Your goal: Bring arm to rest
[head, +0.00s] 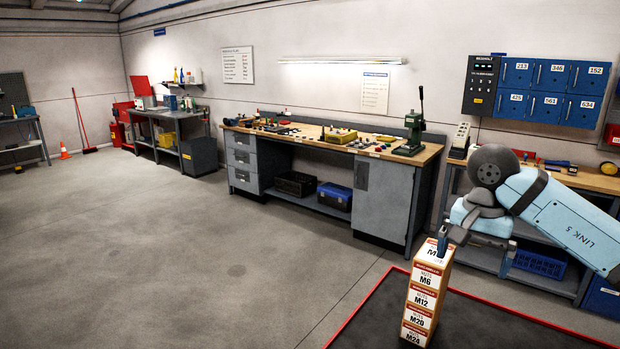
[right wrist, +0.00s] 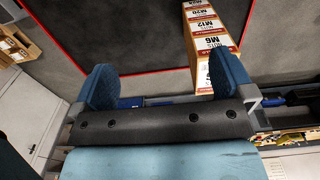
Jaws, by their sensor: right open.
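My right gripper (head: 476,250) hangs from my light-blue arm at the right of the head view. Its blue fingers stand wide apart, and the space between them looks empty in the right wrist view (right wrist: 165,80). A tall stack of labelled nut boxes (head: 422,305), marked M6, M12, M20 and M24, stands upright on the dark mat. One finger overlaps the top of the stack in the head view; I cannot tell whether they touch. The stack also shows beyond the right-hand finger in the right wrist view (right wrist: 207,38). My left gripper is not in view.
The dark mat (head: 375,322) has a red border. A long workbench (head: 330,143) with tools and a green press (head: 413,125) stands along the wall. Another bench with a blue crate (head: 540,264) is behind my arm. The grey floor (head: 180,260) at left is clear.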

